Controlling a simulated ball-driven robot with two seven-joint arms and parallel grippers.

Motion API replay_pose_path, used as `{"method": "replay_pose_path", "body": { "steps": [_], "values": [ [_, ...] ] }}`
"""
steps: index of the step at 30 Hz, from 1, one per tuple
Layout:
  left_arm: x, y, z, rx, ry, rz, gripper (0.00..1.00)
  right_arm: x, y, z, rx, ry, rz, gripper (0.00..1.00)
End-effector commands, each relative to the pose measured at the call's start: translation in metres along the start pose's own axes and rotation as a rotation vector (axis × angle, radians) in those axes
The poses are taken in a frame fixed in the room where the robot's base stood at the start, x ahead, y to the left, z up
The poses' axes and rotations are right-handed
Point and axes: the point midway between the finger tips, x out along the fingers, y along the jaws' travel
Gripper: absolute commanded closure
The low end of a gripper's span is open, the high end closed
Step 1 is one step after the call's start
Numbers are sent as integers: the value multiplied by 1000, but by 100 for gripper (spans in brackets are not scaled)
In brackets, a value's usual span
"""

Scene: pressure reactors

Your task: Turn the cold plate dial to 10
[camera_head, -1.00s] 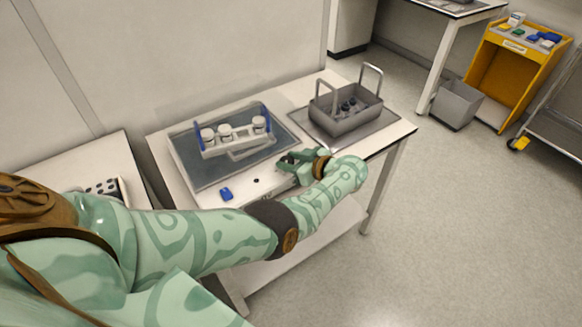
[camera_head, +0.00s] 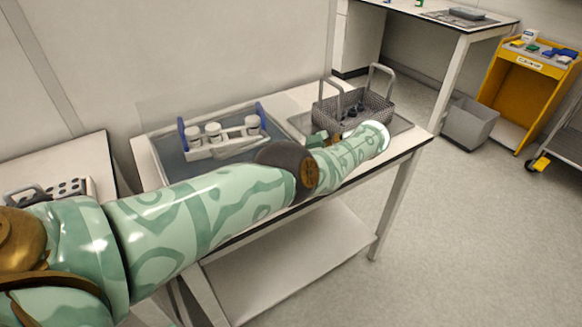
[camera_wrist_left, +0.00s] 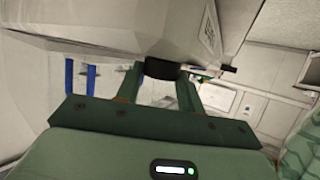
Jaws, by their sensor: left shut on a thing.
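The cold plate (camera_head: 160,146) sits on the white bench, with a rack (camera_head: 222,151) of white-capped jars on it. Its front panel is hidden behind my left arm in the head view. In the left wrist view, a black round knob (camera_wrist_left: 162,68), which looks like the dial, sits between my left fingertips (camera_wrist_left: 160,75). My left gripper is shut on it. In the head view only a green bit of that gripper (camera_head: 318,138) shows past the arm. The dial's number cannot be read. My right gripper is out of view.
A grey perforated basket (camera_head: 335,110) with upright handles stands on a tray at the bench's right end, close behind my left wrist. A grey bin (camera_head: 468,124) and a yellow cart (camera_head: 520,85) stand farther right. The floor in front is clear.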

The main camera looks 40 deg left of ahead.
Motion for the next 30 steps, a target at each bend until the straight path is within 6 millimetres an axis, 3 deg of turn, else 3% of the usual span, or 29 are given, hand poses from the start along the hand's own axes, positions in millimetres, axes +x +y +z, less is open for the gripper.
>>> {"method": "replay_pose_path", "body": {
  "steps": [14, 15, 17, 30],
  "values": [
    [1, 0, 0, -5, 0, -17, 85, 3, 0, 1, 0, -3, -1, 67],
    [1, 0, 0, -5, 0, -17, 60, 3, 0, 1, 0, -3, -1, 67],
    [1, 0, 0, -6, 0, -17, 43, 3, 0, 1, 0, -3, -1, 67],
    [1, -1, -7, -7, -2, -17, 41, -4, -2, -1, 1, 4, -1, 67]
  ]
}}
